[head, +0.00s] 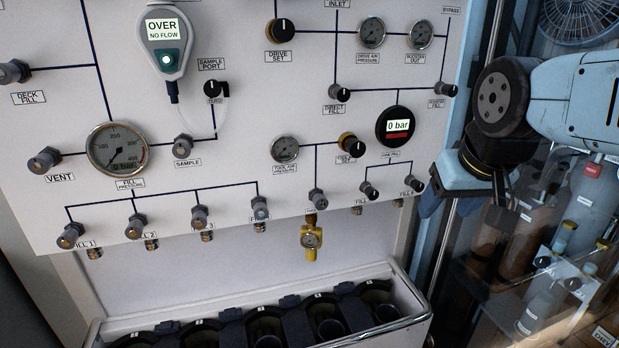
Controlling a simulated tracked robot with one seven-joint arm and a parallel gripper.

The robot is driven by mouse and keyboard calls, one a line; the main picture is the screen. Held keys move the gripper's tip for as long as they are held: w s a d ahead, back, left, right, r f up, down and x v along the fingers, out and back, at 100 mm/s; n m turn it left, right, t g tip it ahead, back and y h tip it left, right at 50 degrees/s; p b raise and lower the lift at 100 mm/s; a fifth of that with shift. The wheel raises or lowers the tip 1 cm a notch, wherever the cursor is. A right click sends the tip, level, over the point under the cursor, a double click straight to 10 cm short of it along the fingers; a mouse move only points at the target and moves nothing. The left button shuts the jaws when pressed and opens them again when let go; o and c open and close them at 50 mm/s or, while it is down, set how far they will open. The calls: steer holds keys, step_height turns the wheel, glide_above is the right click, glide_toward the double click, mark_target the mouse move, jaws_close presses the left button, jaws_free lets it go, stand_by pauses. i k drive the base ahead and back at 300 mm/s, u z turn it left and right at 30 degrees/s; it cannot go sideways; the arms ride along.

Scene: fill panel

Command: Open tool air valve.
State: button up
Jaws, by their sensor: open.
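The white fill panel (235,100) faces me. A grey knob (318,198) sits low on the panel, on the line running down from the tool air pressure gauge (285,149) and the tool set knob (350,144). It appears to be the tool air valve, though its own label is mostly hidden. A yellow fitting with a small gauge (311,240) hangs below it. My gripper (465,204) is open and empty, right of the panel's lower right corner and apart from the knob. How far the valve is turned cannot be told.
Two small black knobs (369,190) (411,184) sit between the grey knob and my gripper. A round display (398,126) reads 0 bar. A rack (415,318) with several dark holders stands below the panel. Bottles (545,300) stand behind glass at right.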

mark_target(320, 202)
steer(key=u, duration=0.5)
steer(key=k, duration=1.25)
steer(key=u, duration=0.35)
steer(key=i, duration=0.45)
steer(key=u, duration=0.15)
